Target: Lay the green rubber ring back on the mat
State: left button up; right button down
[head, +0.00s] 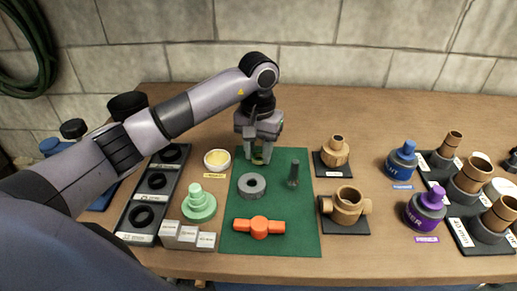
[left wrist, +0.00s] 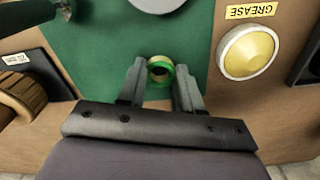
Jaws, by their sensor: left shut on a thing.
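My left gripper (head: 261,152) reaches down over the back part of the green mat (head: 303,220). It is shut on the green rubber ring (left wrist: 153,80), which sits between the fingertips in the left wrist view. In the head view the ring (head: 259,159) shows as a small bit of green low between the fingers, partly hidden by them. The ring is over the mat or very near it; I cannot tell whether it touches. My right gripper is not in view.
On the mat are a grey ring (head: 252,185), a dark upright peg (head: 293,174) and an orange valve handle (head: 259,227). A grease dish (head: 217,160) stands just left of the mat. Brass fittings (head: 345,205) stand to its right. The mat's front right is bare.

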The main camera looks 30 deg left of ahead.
pick_arm(q)
jog(key=shift+f, duration=0.2)
jog(key=o, duration=0.9)
jog(key=shift+o, duration=0.2)
jog(key=shift+r, duration=0.1)
notch_tip(320, 180, up, 12)
jog(key=shift+r, duration=0.15)
